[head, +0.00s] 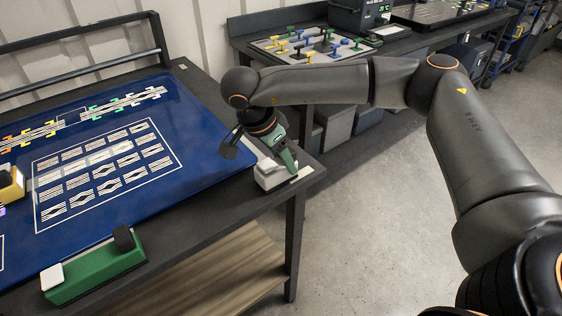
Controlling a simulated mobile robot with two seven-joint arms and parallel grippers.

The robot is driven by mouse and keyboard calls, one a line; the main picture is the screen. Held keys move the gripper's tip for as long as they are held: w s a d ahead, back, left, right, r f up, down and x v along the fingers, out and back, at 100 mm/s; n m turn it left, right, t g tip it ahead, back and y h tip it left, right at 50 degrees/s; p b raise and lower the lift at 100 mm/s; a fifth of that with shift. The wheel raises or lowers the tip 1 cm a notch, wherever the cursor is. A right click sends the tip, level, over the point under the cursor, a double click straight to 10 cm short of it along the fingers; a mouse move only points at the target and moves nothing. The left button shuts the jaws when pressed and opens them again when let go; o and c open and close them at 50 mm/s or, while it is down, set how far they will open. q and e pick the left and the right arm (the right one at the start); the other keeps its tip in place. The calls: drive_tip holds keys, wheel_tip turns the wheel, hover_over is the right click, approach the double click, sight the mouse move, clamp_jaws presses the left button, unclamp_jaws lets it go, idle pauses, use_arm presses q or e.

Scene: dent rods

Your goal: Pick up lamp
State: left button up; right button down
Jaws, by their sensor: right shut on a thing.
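My right gripper (268,133) is at the right corner of the near table, pointing down. It is shut on a slim green thing (287,159), which looks like the lamp. The green thing slants down over a small whitish block (268,176) at the table's edge. I cannot tell whether it touches the block. The fingers are small here and partly hidden by the wrist and the green body. My left gripper is not in view.
A blue board (210,160) with rows of white striped marks covers most of the near table. A green box (97,272) with a black knob stands at its front edge. Behind, a second bench (400,45) holds a pegged board (312,45). Open floor lies to the right.

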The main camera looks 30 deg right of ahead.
drive_tip(key=shift+r, duration=0.45)
drive_tip(key=s+a+r, duration=1)
drive_tip(key=r, duration=0.1)
drive_tip(key=shift+r+p, duration=0.35)
drive_tip(key=shift+p, duration=0.05)
drive_tip(key=shift+r, duration=0.1)
drive_tip(key=shift+w, duration=0.1)
